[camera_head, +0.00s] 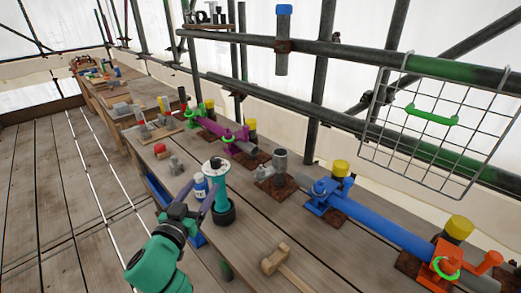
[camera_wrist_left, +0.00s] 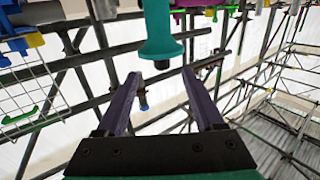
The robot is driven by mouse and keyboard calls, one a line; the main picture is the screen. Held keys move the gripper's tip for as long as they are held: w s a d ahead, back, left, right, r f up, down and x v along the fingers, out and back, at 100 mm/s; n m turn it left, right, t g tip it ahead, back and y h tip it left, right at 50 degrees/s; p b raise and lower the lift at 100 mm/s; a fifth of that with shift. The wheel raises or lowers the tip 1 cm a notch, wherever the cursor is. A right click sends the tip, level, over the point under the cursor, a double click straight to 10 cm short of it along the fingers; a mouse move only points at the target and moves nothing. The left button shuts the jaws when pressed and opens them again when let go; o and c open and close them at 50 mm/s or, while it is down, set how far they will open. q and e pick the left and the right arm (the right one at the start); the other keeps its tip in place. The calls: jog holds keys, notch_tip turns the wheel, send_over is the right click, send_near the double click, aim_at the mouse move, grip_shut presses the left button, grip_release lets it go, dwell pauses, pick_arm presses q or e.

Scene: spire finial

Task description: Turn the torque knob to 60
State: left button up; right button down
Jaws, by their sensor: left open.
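A teal upright device (camera_head: 220,183) with a pale round top (camera_head: 214,165) stands in a black ring base (camera_head: 223,213) on the wooden bench. I cannot read any scale or number on it, and I cannot tell which part is the torque knob. My left gripper (camera_head: 199,192) is open, with its purple fingers just left of the device. In the left wrist view, a teal flanged part (camera_wrist_left: 161,40) is at the top, in line with the gap between the open fingers (camera_wrist_left: 160,76). Nothing is held. My right gripper is out of view.
A white and blue bottle (camera_head: 200,187) stands behind the left fingers. A wooden mallet (camera_head: 275,259) lies on the bench (camera_head: 238,254) in front. A blue clamp assembly (camera_head: 375,225) and a grey fitting (camera_head: 280,166) stand to the right.

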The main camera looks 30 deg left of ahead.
aim_at(212, 162)
pick_arm(q)
jog(key=w, duration=0.1)
jog(key=w+a+r+p, duration=0.1)
jog(key=w+r+p, duration=0.1)
jog(key=w, duration=0.1)
jog(key=shift+w+a, duration=0.1)
jog(key=shift+a, duration=0.25)
jog(key=x, duration=0.4)
jog(key=p+x, duration=0.1)
jog(key=x, duration=0.4)
jog(key=shift+w+f+p, duration=0.2)
jog(key=shift+w+p, duration=0.1)
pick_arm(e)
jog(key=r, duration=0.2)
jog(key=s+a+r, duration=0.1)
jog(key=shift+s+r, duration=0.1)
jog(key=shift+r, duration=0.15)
pick_arm(q)
grip_shut()
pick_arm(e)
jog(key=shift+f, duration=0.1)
